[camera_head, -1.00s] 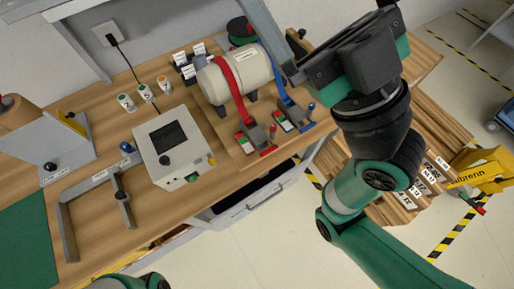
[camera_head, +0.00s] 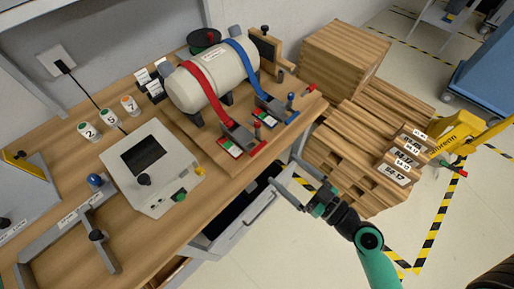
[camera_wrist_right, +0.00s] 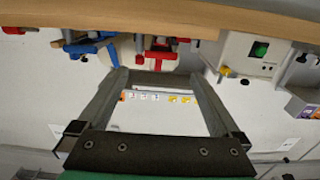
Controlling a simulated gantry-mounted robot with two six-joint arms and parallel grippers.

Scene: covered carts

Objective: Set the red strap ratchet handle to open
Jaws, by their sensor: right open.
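The red strap (camera_head: 207,92) runs over a cream cylinder (camera_head: 185,92) on the bench. Its ratchet (camera_head: 238,135) sits at the front, with a red-tipped handle (camera_head: 258,148) low toward the bench edge; a label with red and green fields lies beside it. The red ratchet parts also show in the right wrist view (camera_wrist_right: 160,44), beyond the fingers. My right gripper (camera_head: 287,178) is open and empty, in front of the bench edge, apart from the handle. It also shows open in the right wrist view (camera_wrist_right: 158,76). My left gripper is out of view.
A blue strap (camera_head: 243,68) with its own ratchet (camera_head: 272,107) is right of the red one. A control box (camera_head: 152,165) stands left. An open drawer (camera_head: 235,235) juts out under the bench. Stacked wooden crates (camera_head: 345,150) stand to the right.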

